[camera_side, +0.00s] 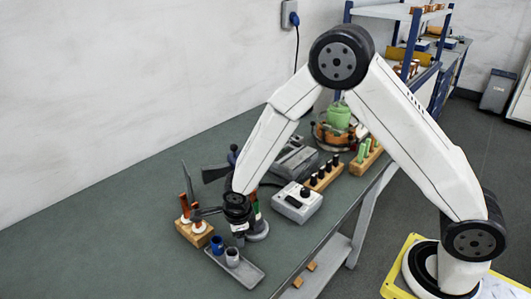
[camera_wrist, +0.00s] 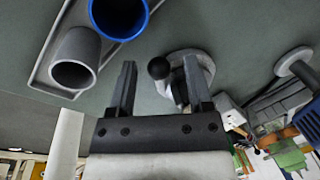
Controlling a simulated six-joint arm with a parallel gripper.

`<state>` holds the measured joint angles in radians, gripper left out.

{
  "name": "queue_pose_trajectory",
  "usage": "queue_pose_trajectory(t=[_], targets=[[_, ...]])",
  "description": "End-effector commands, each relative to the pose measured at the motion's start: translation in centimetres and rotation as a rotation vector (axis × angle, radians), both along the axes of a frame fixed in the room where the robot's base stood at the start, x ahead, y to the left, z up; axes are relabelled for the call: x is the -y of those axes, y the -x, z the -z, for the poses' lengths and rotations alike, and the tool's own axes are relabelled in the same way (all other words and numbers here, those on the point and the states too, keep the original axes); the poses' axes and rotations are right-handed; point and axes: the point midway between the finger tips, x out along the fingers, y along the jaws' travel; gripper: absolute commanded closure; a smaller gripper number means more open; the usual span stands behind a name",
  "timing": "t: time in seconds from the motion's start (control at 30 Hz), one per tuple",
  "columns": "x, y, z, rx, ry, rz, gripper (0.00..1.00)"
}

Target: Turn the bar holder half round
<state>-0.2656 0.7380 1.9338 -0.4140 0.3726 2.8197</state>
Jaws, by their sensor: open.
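My gripper (camera_side: 240,238) is low over the left part of the bench, beside a tray. In the wrist view my gripper (camera_wrist: 159,66) is open, with nothing held between its two dark fingers. A stand with a round grey base (camera_wrist: 203,62) and a black ball knob (camera_wrist: 159,67) shows beyond the fingers, partly hidden by the right one. Its round base (camera_side: 258,231) shows just right of the gripper in the side view. A wooden block (camera_side: 194,234) with copper-coloured upright pieces stands left of the gripper. I cannot tell for certain which of these is the bar holder.
A grey tray (camera_side: 246,274) holds a blue cup (camera_side: 217,245) and a grey cup (camera_side: 232,257) close to the gripper. A light grey box with a black knob (camera_side: 297,203) and wooden racks (camera_side: 323,176) stand to the right. The bench front left is clear.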

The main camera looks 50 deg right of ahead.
Motion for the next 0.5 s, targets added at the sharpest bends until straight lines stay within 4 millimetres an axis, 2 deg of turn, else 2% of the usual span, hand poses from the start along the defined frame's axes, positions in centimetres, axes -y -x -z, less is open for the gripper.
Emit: queue_pose_trajectory(t=[0.27, 0.5], targets=[[-0.2, 0.2, -1.3, 0.001, 0.000, 0.001, 0.35], [-0.4, 0.5, -3.8, 0.003, -0.001, 0.000, 0.35]])
